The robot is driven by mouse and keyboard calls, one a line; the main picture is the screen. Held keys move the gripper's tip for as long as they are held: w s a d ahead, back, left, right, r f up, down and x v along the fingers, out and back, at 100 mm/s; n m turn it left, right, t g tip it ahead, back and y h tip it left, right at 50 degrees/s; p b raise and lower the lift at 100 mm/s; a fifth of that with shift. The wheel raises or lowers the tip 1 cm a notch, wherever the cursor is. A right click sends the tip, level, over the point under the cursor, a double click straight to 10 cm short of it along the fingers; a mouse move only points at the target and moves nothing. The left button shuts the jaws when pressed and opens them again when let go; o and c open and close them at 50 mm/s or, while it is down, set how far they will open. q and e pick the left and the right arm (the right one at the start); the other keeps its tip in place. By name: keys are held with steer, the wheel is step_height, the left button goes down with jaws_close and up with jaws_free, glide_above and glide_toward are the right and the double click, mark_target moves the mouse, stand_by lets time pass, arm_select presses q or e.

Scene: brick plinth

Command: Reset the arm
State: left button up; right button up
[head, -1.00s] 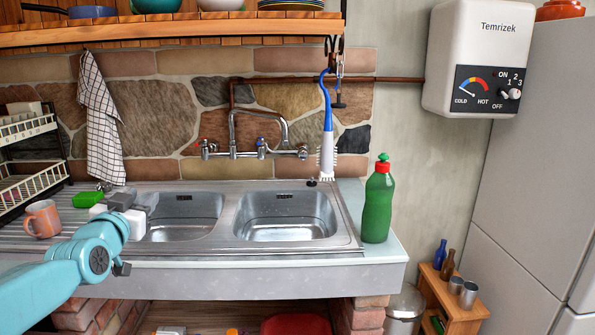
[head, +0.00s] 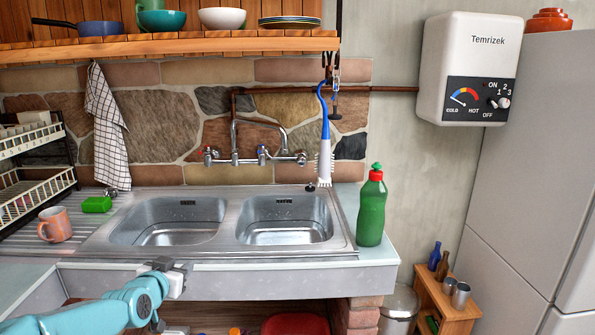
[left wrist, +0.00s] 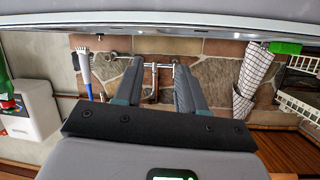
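My left arm, light blue, comes in from the lower left in the head view. Its grey gripper (head: 172,277) is in front of the counter's front face, below the sink rim, near the left basin. In the left wrist view the picture is upside down, and my left gripper (left wrist: 158,70) shows two dark fingers spread apart with only the wall and taps in the gap. It is open and holds nothing. My right arm and gripper are not in view.
The steel sink (head: 221,245) is set in the counter behind my gripper. An orange mug (head: 56,225) and green sponge (head: 97,204) are on its left, a green bottle (head: 371,212) on its right. A wooden stand (head: 447,305) is at lower right.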

arm_select(q)
steer(key=s+d+f+g+h+p, duration=0.1)
steer(key=s+d+f+g, duration=0.2)
steer(key=s+f, duration=0.35)
steer(key=s+d+f+n+g+p, duration=0.15)
steer(key=s+d+f, duration=0.25)
steer(key=f, duration=0.6)
steer(key=s+d+f+m+g+h+p, duration=0.1)
steer(key=s+d+f+g+p, duration=0.15)
steer(key=s+f, duration=0.45)
steer(key=s+d+f+n+g, duration=0.2)
steer(key=s+d+f+g, duration=0.1)
steer(key=s, duration=0.8)
steer(key=s+d+f+n+g+h, duration=0.1)
steer(key=s+d+f+g, duration=0.3)
steer(key=s, duration=0.8)
steer(key=shift+s+f+n, duration=0.3)
steer(key=shift+f+n, duration=0.05)
steer(key=shift+f, duration=0.05)
